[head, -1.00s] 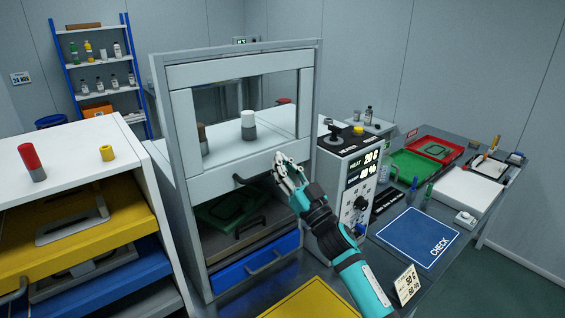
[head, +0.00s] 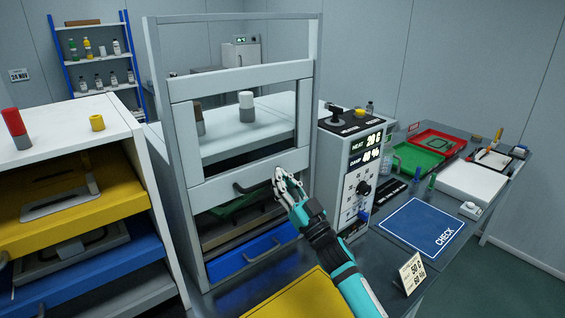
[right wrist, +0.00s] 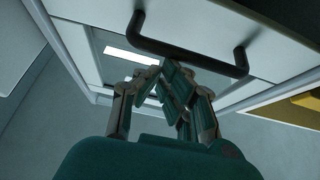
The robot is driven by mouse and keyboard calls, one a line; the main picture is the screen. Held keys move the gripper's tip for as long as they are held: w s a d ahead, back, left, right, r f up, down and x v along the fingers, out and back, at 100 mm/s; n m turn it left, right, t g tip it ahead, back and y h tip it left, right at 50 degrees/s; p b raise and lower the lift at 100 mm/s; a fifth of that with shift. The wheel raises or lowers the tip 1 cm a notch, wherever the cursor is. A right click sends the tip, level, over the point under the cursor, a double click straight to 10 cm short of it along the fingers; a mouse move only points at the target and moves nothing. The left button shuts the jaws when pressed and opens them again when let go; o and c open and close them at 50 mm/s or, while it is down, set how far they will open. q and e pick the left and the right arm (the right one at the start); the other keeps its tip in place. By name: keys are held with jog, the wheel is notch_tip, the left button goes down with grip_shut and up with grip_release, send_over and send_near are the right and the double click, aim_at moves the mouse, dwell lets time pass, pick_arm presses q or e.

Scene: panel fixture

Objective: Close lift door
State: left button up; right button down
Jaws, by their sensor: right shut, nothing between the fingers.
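The lift door (head: 240,80) is a pale grey framed panel with a window, standing in the tall fixture in the head view. Its top rail is well below the fixture's top bar (head: 235,18). A gap remains under its bottom rail, where a green board (head: 228,208) partly shows. The dark door handle (head: 252,187) is on the bottom rail; it also spans the right wrist view (right wrist: 190,57). My right gripper (head: 279,175) is shut and empty at the handle's right end. In the right wrist view its fingertips (right wrist: 165,72) overlap the handle; contact is unclear. My left gripper is not in view.
A blue drawer (head: 250,257) is below the opening. A control box (head: 352,190) with displays stands close right of my right gripper. A shelf unit with yellow (head: 110,197) and blue trays is at left. A blue mat (head: 415,228) lies on the right bench.

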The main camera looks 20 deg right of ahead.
notch_tip(320, 180, down, 19)
jog(key=b, duration=1.1)
jog(key=shift+w+r, duration=0.15)
jog(key=shift+r, duration=0.05)
